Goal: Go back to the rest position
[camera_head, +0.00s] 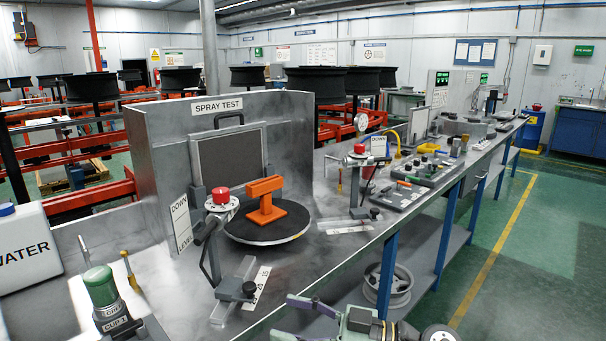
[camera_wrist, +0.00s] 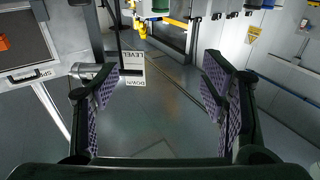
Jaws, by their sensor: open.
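My gripper (camera_head: 286,318) is at the bottom of the head view, beside the front edge of the metal bench, with its fingers pointing left. The lower finger is partly cut off by the frame. In the wrist view the two padded fingers of my gripper (camera_wrist: 160,85) stand wide apart with nothing between them. Behind them a white LEVEL/DOWN card (camera_wrist: 132,70) and bare grey surface show.
The spray test booth (camera_head: 220,105) holds an orange part (camera_head: 265,200) on a round black turntable (camera_head: 268,228). A red-capped stand (camera_head: 220,205), a green-capped cup (camera_head: 103,290) and a water container (camera_head: 25,250) are nearby. A wheel rim (camera_head: 388,285) lies on the lower shelf. The right floor is clear.

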